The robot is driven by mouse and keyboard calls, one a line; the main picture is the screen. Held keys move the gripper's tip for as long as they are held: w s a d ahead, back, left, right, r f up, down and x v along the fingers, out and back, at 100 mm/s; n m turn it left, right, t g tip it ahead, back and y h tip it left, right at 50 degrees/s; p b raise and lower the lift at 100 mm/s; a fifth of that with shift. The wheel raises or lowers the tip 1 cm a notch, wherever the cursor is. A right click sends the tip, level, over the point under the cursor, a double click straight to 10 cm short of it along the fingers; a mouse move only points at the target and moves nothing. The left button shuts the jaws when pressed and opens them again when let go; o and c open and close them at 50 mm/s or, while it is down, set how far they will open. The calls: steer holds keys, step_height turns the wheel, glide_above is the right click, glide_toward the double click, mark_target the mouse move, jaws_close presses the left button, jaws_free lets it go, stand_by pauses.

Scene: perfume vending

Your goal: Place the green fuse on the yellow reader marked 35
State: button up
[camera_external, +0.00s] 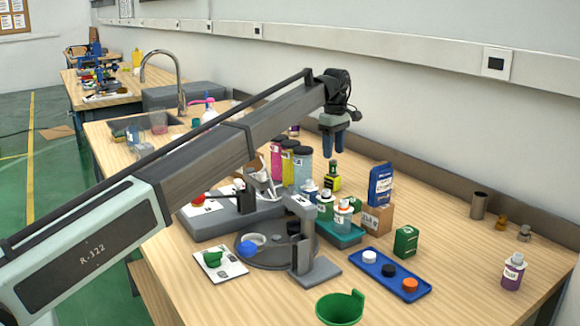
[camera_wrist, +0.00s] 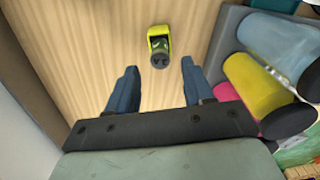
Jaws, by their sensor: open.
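A small yellow piece (camera_wrist: 158,31), which looks like the reader, stands on the wooden bench ahead of my gripper in the wrist view. A dark green cylinder (camera_wrist: 160,47), which looks like the fuse, sits at it, with dark characters on its near side that I cannot read surely. In the external view the yellow piece (camera_external: 333,184) stands behind the bottles, below my gripper (camera_external: 333,151). My gripper is open and raised above the bench; in the wrist view nothing is between its fingers (camera_wrist: 159,88). Whether the cylinder is fully seated is unclear.
Pink, yellow and blue-grey cylinders (camera_external: 303,165) stand close to the left of the yellow piece. A blue box (camera_external: 380,184), a brown box (camera_external: 376,218) and a green box (camera_external: 406,241) stand to the right. The bench's back edge and wall lie behind; bare wood surrounds the yellow piece.

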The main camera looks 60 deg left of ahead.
mark_target(333, 160)
step_height(333, 160, up, 7)
stand_by(0.3)
steer(key=shift+r, duration=0.1)
